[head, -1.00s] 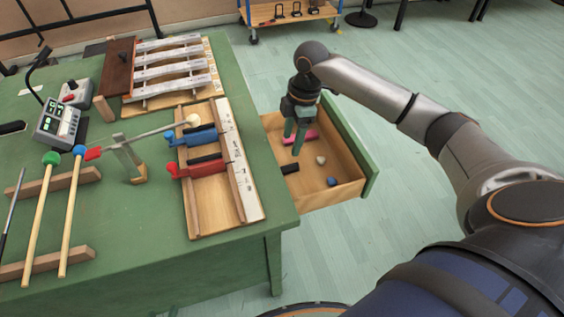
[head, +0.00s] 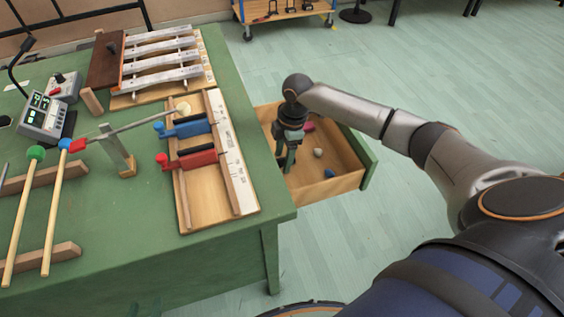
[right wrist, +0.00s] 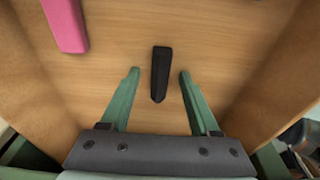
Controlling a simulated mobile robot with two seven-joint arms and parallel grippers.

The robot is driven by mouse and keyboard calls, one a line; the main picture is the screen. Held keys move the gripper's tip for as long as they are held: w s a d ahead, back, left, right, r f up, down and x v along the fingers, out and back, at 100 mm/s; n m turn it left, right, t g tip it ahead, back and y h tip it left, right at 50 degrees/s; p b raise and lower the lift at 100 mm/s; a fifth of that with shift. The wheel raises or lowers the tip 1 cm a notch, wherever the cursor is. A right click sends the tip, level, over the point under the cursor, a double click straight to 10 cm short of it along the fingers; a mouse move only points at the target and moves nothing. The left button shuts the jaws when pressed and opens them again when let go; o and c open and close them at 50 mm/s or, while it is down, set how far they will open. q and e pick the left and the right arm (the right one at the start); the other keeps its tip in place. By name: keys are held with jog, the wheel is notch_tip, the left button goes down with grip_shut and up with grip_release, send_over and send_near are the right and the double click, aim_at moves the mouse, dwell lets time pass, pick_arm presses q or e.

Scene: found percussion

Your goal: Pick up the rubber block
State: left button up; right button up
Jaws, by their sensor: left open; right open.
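A black tapered block (right wrist: 160,74), which looks like the rubber block, lies on the wooden floor of the open drawer. In the right wrist view it is between and ahead of the fingertips. My right gripper (right wrist: 159,72) is open, with a finger on either side of the block and a gap on both sides. In the head view my right gripper (head: 286,160) points down into the drawer and mostly hides the black block. My left gripper is not in view.
The open drawer (head: 347,182) has wooden walls close around the gripper. A pink block (right wrist: 65,24), a pale lump (head: 319,153) and a blue lump (head: 329,173) also lie in it. The green table (head: 150,262) carries mallets, clamps and metal bars.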

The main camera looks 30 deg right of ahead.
jog(key=shift+c, duration=0.4)
grip_shut()
